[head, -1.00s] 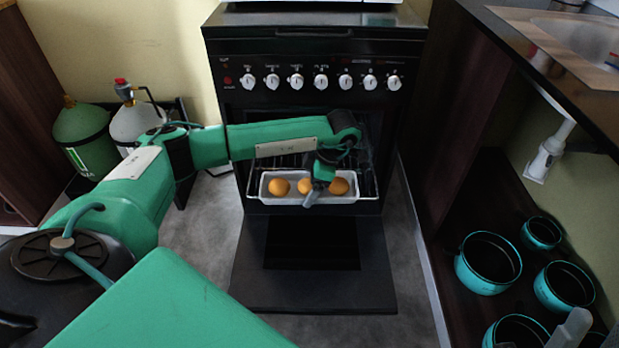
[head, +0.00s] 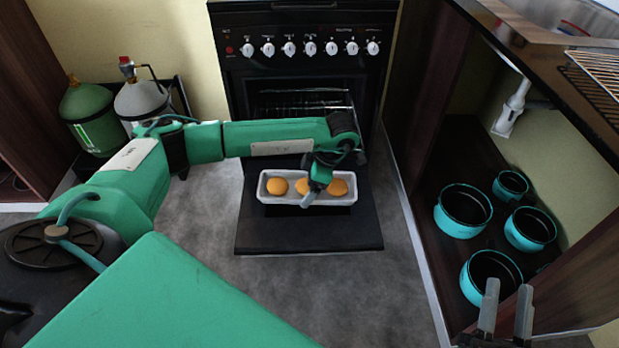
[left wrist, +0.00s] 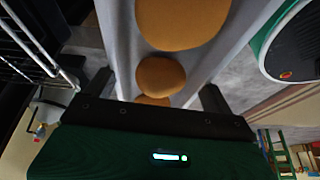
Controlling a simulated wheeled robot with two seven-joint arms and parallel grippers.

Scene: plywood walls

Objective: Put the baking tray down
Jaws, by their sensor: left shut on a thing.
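The baking tray (head: 281,200) is a pale, narrow loaf-shaped tin with three round orange-brown buns (head: 277,186) in it. It is outside the oven, over the lowered oven door (head: 262,232), and looks level. My left gripper (head: 316,190) is shut on the tray's near long side and hides part of the right half. In the left wrist view the tray (left wrist: 118,45) lies between the fingers, with the buns (left wrist: 160,76) inside. Whether the tray touches the door is unclear. My right gripper (head: 505,312) is at the lower right, fingers apart and empty.
The black oven (head: 300,75) stands open with a wire rack (head: 300,100) inside. Several turquoise pots (head: 463,211) stand on the shelf at right, under a counter with a sink and another wire rack (head: 597,75). Gas cylinders (head: 90,115) stand at left. Grey floor beside the door is clear.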

